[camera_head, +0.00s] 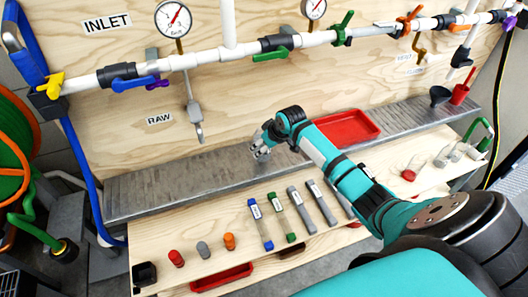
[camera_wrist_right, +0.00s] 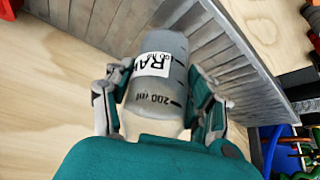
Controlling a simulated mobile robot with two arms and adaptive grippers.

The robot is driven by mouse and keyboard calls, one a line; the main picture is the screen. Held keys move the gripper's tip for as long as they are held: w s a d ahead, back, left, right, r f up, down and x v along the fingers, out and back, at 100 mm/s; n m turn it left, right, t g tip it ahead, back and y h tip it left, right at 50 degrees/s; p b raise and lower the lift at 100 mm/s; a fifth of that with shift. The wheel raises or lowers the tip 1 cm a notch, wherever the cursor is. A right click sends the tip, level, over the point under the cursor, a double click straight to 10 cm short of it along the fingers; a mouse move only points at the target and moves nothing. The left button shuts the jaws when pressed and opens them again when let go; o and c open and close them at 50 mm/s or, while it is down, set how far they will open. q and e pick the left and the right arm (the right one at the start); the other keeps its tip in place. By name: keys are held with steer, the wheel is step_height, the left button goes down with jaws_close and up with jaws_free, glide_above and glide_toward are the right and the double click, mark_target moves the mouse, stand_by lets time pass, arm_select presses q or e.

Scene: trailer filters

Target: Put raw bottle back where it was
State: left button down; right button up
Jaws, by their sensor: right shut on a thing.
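My right gripper (camera_head: 259,151) is over the metal ledge, below the RAW label (camera_head: 159,119) and to the right of the RAW sampling tap (camera_head: 195,118). In the right wrist view its fingers (camera_wrist_right: 158,102) are closed around the raw bottle (camera_wrist_right: 172,92), a translucent grey bottle with a white RAW label and a 200 mark. The bottle is hard to make out in the head view, where the gripper covers it. My left gripper is not in view.
A red tray (camera_head: 345,128) lies on the metal ledge (camera_head: 150,190) right of the gripper. The wooden shelf (camera_head: 165,222) in front holds small caps, several labelled tubes and, at right, small bottles (camera_head: 442,157). Pipes with coloured valves run along the wall.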

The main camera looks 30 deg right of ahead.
steer(key=shift+f, duration=1.35)
steer(key=shift+f, duration=0.1)
steer(key=o, duration=1.4)
steer(key=shift+f, duration=0.1)
steer(key=shift+c, duration=0.2)
steer(key=shift+r, duration=0.25)
steer(key=a+p+v, duration=0.1)
steer(key=v, duration=1.1)
steer(key=shift+d, duration=0.45)
steer(key=shift+a, duration=0.1)
